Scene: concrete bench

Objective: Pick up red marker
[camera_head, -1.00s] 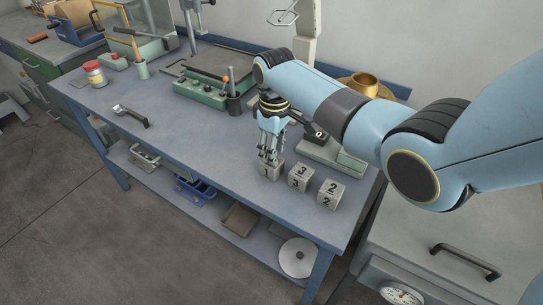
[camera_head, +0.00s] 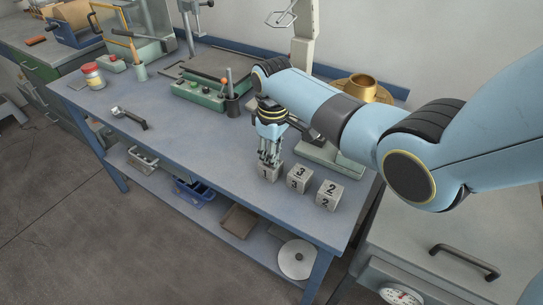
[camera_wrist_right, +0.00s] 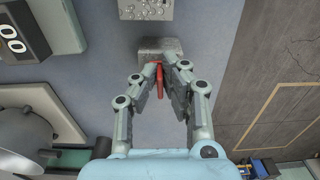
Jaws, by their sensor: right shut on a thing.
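My right gripper (camera_head: 268,160) points down at the numbered block marked 1 (camera_head: 267,174) near the bench's front edge. In the right wrist view its fingers (camera_wrist_right: 160,72) are shut on a slim red marker (camera_wrist_right: 160,82). The fingertips are right beside a grey block (camera_wrist_right: 150,45), which partly shows beyond them. I cannot tell whether the marker touches or stands in this block. The marker is hidden behind the fingers in the head view. My left gripper is not in view.
Blocks marked 3 (camera_head: 299,179) and 2 (camera_head: 330,195) stand to the right. A green machine (camera_head: 208,88) with a dark cup (camera_head: 233,104) is behind left. A clamp-like tool (camera_head: 130,118) lies far left. The bench's left middle (camera_head: 190,135) is clear.

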